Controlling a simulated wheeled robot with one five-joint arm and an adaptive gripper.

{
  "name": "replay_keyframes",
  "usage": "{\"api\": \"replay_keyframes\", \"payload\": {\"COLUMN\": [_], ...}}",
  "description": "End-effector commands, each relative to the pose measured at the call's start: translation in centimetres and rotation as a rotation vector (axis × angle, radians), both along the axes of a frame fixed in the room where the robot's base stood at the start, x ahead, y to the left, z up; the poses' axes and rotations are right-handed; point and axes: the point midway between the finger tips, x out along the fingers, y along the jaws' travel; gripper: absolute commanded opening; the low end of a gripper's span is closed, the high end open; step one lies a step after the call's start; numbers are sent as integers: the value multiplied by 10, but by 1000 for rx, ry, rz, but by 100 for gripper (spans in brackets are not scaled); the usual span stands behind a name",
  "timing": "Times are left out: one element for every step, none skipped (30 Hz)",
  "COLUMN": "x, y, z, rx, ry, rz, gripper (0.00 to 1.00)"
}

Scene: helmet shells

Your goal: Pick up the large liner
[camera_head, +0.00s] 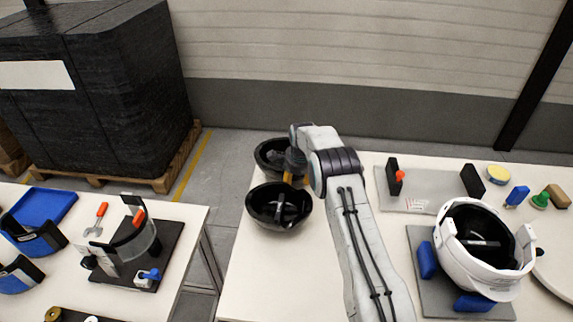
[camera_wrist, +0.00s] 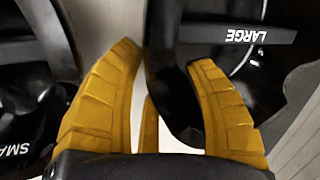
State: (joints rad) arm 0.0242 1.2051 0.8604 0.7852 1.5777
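Two black bowl-shaped liners stand on the middle table, a back liner (camera_head: 265,157) and a front liner (camera_head: 262,212). The head view does not show which is which. In the wrist view, the large liner (camera_wrist: 272,65) is at right with "LARGE" upside down on its crossbar. The small liner (camera_wrist: 20,85), marked "SMA", is at left. My gripper (camera_head: 290,177) is low between the liners. Its yellow fingers (camera_wrist: 163,55) are apart, with the large liner's near rim between them and the right finger over its inside. Contact is unclear.
A white helmet shell (camera_head: 455,245) sits on a grey plate with blue blocks at right. Black and coloured parts stand behind it. The left table (camera_head: 195,222) holds a fixture and blue trays, across a gap. The table front left of my arm is clear.

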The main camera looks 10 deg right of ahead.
Motion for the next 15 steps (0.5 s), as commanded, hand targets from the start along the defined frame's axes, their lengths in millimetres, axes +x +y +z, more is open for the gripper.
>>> {"api": "replay_keyframes", "payload": {"x": [0,0,0,0,0,0,0,0,0,0,0,0,0,0,0], "y": [0,0,0,0,0,0,0,0,0,0,0,0,0,0,0], "z": [0,0,0,0,0,0,0,0,0,0,0,0,0,0,0], "rx": [0,0,0,0,0,0,0,0,0,0,0,0,0,0,0], "ry": [0,0,0,0,0,0,0,0,0,0,0,0,0,1,1], "rz": [0,0,0,0,0,0,0,0,0,0,0,0,0,0,0], "gripper": [42,39,36,33,30,27,24,22,18,15,13,9,6,4,0]}}
